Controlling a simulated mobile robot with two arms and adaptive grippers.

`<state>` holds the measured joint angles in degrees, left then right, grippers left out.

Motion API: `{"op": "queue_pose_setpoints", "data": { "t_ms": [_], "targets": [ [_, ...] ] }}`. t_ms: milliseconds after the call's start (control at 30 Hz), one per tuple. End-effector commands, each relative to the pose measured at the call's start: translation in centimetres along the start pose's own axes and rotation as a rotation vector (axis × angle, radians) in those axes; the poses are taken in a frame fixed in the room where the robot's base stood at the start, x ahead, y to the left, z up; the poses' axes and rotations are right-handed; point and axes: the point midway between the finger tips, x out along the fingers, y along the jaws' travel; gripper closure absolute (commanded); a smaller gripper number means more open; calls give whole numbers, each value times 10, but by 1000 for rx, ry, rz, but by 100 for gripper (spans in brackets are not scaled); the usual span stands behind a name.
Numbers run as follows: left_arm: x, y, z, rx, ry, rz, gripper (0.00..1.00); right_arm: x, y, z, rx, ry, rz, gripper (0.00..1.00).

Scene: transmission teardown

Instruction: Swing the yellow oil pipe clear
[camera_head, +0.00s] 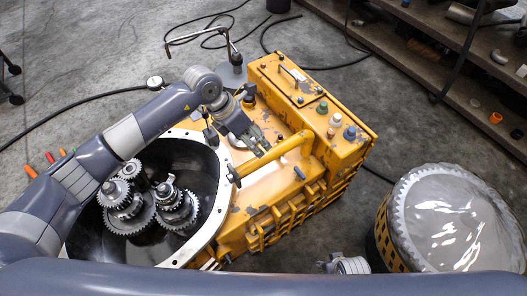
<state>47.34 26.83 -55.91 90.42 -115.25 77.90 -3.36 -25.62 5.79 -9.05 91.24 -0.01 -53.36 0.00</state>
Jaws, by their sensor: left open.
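The yellow oil pipe (281,155) runs slantwise over the yellow transmission housing (245,205), from near the round opening's rim up to the valve box. A small black handle (233,175) sits at its lower left end. My left gripper (260,148) is open just above and left of the pipe's middle. It points down toward the pipe; I cannot tell whether it touches. A grey piece of my right arm (345,265) shows at the bottom edge, mostly hidden behind a link, and its jaws cannot be made out.
Several gears (150,200) stand in the open bell of the housing. A drum with clear wrapping (450,220) stands at right. A stand (230,72) is behind the housing. Shelves (440,60) line the upper right. Cables cross the floor.

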Motion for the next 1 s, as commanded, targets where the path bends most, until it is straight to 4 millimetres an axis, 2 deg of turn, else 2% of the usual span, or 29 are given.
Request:
{"op": "queue_pose_setpoints", "data": {
  "t_ms": [33,200,400,600,833,867,1000],
  "targets": [
    [12,-1,0,-1,0,-5,49,-2,0,-3,1,4,0,69],
    [46,-1,0,-3,0,-5,49,-13,1,-12,2,12,1,69],
    [74,-1,0,-3,-1,-4,49,-26,2,-20,3,20,2,69],
    [84,-1,1,-1,-3,-3,49,-32,2,-23,4,22,3,69],
    [84,-1,0,-2,-2,-3,49,-32,2,-24,4,22,3,69],
    [84,-1,0,-2,-2,-3,53,-32,2,-24,4,22,3,69],
    [84,-1,0,-2,-2,-3,85,-32,2,-24,4,23,3,69]
  ]
}}
